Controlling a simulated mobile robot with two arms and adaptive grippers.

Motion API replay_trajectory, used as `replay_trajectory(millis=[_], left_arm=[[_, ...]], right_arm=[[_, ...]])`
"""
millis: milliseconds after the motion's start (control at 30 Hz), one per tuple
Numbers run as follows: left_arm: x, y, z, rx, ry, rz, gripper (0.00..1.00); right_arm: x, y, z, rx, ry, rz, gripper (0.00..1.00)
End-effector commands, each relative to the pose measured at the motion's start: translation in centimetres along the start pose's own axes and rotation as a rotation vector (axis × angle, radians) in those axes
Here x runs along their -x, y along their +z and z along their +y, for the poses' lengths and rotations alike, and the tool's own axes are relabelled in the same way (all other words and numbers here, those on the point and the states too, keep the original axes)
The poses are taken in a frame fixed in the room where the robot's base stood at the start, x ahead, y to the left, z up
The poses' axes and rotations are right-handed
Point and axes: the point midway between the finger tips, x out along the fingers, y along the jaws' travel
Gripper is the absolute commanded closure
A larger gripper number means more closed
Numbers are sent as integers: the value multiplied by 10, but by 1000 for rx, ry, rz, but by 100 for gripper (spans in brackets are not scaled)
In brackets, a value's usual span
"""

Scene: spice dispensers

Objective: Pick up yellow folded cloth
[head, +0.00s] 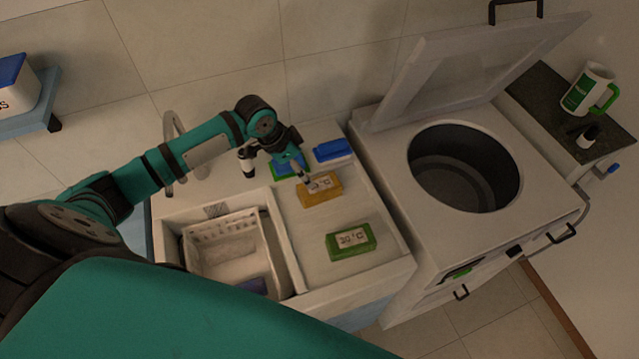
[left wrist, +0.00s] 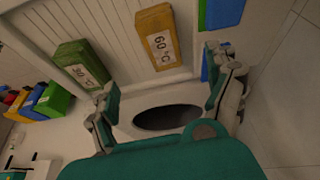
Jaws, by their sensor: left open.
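The yellow folded cloth (head: 320,190) lies on the white ribbed counter, with a white label on top. In the left wrist view the yellow folded cloth (left wrist: 156,33) shows ahead of the fingers, its label reading 60 °C. My left gripper (head: 290,163) is at the back of the counter, close to the yellow cloth on its upper left side in the head view. In the left wrist view my left gripper (left wrist: 162,80) has its two fingers spread wide with nothing between them. My right gripper is not in view.
A green folded cloth (head: 351,241) lies nearer the counter's front. A blue block-like item (head: 332,149) lies behind the yellow one. A white basket (head: 212,227) sits in the sink to the left. A top-loading washer (head: 400,190) with raised lid stands right.

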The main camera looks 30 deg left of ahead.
Motion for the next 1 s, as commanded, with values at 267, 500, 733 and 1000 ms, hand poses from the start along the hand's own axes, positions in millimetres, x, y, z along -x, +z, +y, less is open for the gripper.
replay_trajectory(millis=[267, 500, 733, 1000], left_arm=[[-62, -1, 0, 2, 0, 0, 12], [-90, -1, -1, -1, -1, 2, 12], [-102, 1, -1, -1, -2, 1, 12], [-137, 2, -2, -1, -2, 2, 12]], right_arm=[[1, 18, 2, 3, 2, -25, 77], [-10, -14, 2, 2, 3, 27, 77], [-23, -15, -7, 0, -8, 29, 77], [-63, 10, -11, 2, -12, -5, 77]])
